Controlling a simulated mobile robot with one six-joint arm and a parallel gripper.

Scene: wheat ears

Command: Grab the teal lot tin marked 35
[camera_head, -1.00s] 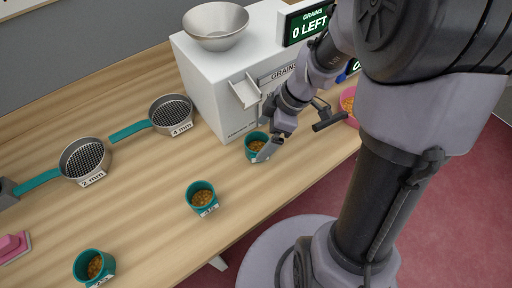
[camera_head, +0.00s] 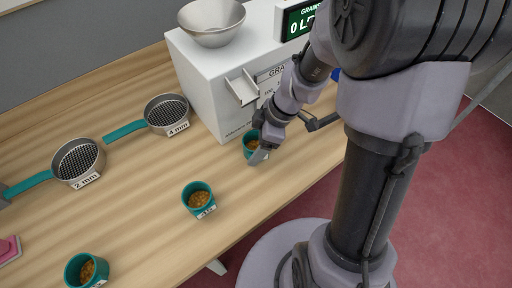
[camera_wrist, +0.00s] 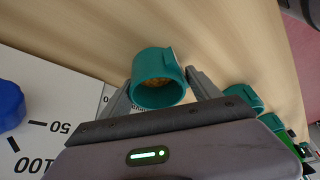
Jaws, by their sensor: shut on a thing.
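A teal tin (camera_head: 249,151) with brown grain in it stands beside the white machine. My gripper (camera_head: 256,152) is at this tin, with a finger at its near side. In the wrist view the tin (camera_wrist: 158,94) sits between the two fingers of my gripper (camera_wrist: 160,93), which is shut on it. Its pale label is turned edge-on, so I cannot read its number. Another teal tin (camera_head: 198,209) with grain stands nearer the front edge, its label too small to read surely. A third teal tin (camera_head: 73,271) stands at the lower left.
The white grain machine (camera_head: 205,85) with a metal bowl (camera_head: 212,38) stands close behind the held tin. Two teal-handled sieves, marked 2 mm (camera_head: 79,184) and 4 mm (camera_head: 168,130), lie to the left. A pink thing (camera_head: 8,250) is at the left edge. Bare table lies between the tins.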

